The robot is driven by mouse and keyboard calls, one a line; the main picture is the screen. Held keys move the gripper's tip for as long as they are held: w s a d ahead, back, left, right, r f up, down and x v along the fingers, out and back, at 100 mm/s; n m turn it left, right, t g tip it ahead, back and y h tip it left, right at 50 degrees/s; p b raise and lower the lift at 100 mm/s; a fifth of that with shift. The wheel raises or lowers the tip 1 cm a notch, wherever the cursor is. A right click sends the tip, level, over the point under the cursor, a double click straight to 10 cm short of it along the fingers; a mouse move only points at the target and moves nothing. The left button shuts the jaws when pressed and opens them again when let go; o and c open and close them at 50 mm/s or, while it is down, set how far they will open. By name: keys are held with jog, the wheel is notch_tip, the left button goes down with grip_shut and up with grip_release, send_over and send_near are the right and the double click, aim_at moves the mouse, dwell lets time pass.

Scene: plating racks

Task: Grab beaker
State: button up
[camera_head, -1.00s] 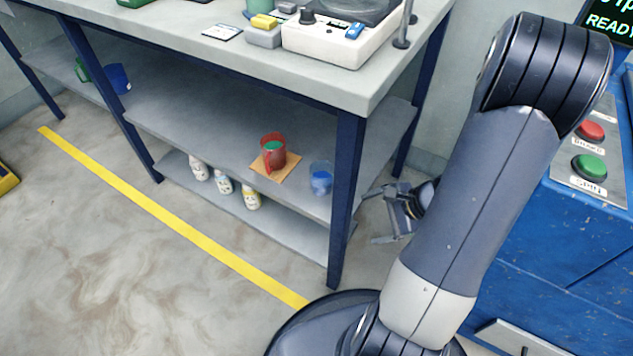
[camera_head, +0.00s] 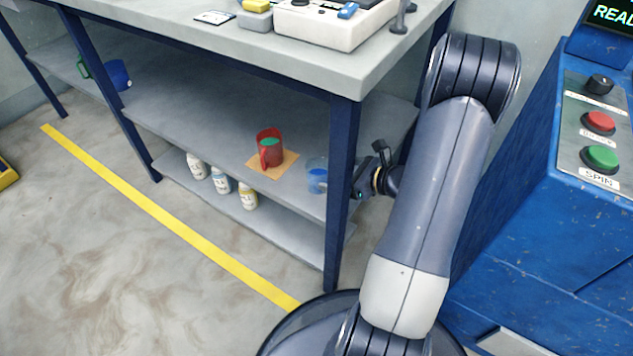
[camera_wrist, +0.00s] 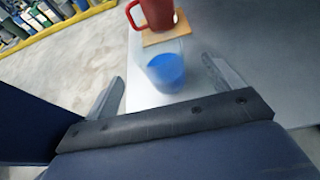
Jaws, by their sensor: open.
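A clear beaker with blue liquid (camera_head: 317,180) stands upright on the middle shelf of the bench, close to the dark blue front leg. It also shows in the wrist view (camera_wrist: 166,72), ahead of the jaws and roughly between their lines. My gripper (camera_wrist: 175,90) is open and empty, with one finger on each side in the wrist view. In the head view my gripper (camera_head: 362,180) is right of the beaker, partly hidden behind the leg. A red mug-like beaker with green contents (camera_head: 269,150) stands on a tan square mat (camera_head: 287,163) left of the blue one.
The dark blue bench leg (camera_head: 340,200) stands close to my gripper and the beaker. Several labelled bottles (camera_head: 221,180) stand on the bottom shelf. A blue machine (camera_head: 540,200) with buttons is at the right.

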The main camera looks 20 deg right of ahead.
aim_at(309, 167)
jog(key=shift+r+b+x, duration=0.15)
jog(key=shift+b+x, duration=0.55)
jog(key=shift+x, duration=1)
jog(key=shift+r+b+x, duration=0.15)
jog(key=shift+b+x, duration=0.5)
jog(key=shift+x, duration=1.05)
jog(key=shift+w, duration=0.1)
jog(key=shift+c, duration=0.3)
jog(key=c, duration=1.1)
jog(key=shift+r, duration=0.15)
